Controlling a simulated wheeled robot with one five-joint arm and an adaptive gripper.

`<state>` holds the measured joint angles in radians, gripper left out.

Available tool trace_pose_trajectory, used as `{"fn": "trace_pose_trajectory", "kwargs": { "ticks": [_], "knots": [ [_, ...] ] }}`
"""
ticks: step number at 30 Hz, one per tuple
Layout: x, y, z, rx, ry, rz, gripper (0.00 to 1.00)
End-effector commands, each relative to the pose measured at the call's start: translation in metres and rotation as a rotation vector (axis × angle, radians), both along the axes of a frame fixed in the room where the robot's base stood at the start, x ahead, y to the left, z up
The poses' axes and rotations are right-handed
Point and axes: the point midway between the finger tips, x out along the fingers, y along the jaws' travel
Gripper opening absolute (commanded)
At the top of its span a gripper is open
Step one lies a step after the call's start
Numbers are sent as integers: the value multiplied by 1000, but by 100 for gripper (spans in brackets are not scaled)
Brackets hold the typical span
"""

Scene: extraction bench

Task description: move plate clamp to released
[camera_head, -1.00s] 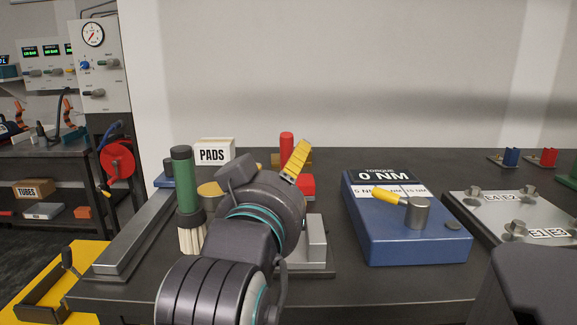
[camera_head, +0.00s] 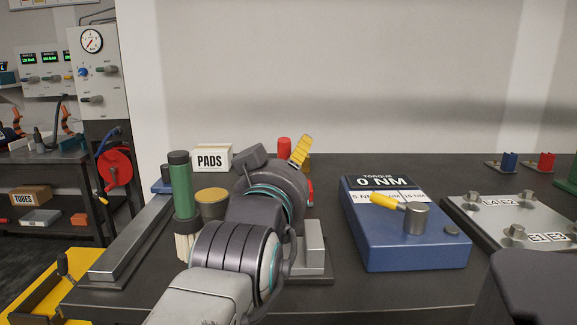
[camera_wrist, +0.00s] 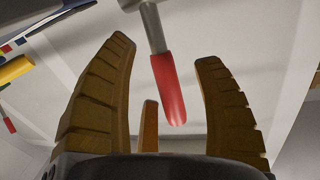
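A clamp handle with a red grip (camera_wrist: 168,88) on a grey metal rod shows in the wrist view, between the fingers of my gripper (camera_wrist: 165,55). The fingers are open, with visible gaps on both sides of the grip. In the head view, the red grip (camera_head: 284,147) stands upright beside a yellow finger of my gripper (camera_head: 300,151). My arm hides most of the clamp. A bit of red shows at the arm's right edge, and a grey metal block (camera_head: 314,245) stands on the plate below.
A green-handled brush (camera_head: 181,190) and a PADS box (camera_head: 212,158) stand left of my arm. A blue torque unit (camera_head: 410,245) with a yellow-handled tool (camera_head: 415,218) is to the right, beside a metal plate (camera_head: 485,210). Bare bench lies between my arm and the torque unit.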

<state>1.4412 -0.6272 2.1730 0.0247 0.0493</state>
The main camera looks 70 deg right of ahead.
Motion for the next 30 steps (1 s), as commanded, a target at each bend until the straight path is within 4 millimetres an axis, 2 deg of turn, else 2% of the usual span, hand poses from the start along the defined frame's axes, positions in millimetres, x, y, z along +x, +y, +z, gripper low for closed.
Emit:
{"fn": "trace_pose_trajectory", "kwargs": {
  "ticks": [2,20,30],
  "knots": [
    [0,0,0,0,0,0,54],
    [0,0,0,0,0,0,0],
    [1,-6,5,57,18,0,0]
  ]
}}
